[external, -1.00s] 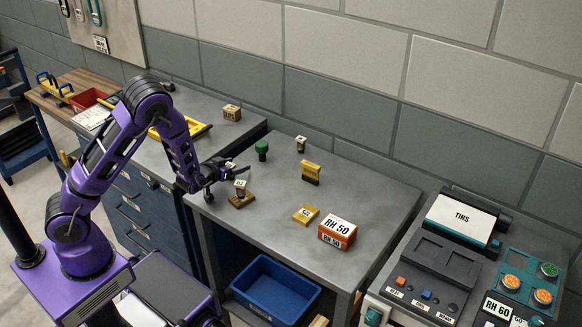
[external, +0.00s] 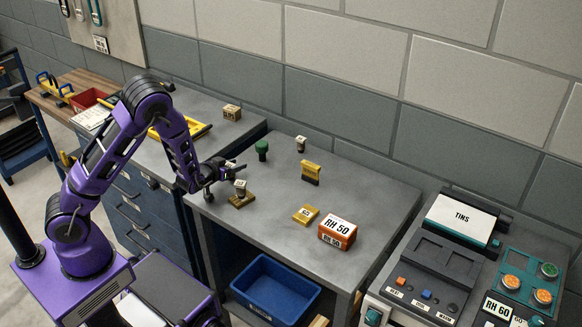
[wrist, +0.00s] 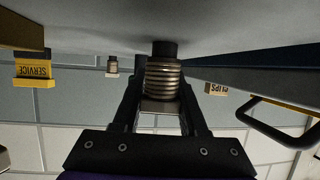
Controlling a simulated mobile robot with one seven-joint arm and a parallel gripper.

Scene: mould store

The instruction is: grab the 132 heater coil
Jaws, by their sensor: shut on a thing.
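In the external view my gripper (external: 238,176) reaches over the left front of the grey bench, and the coil (external: 240,187) shows below the fingers, upright at a brown square plate (external: 242,201). I cannot tell whether the coil touches the plate. No 132 marking is readable. A similar small capped piece (external: 301,143) stands at the back, also in the wrist view (wrist: 112,66).
A green knob-topped piece (external: 262,148), a yellow block (external: 311,170), a yellow tag plate (external: 305,215) and an orange RH 50 box (external: 338,234) stand on the bench. A blue bin (external: 277,290) sits below. The bench middle is clear.

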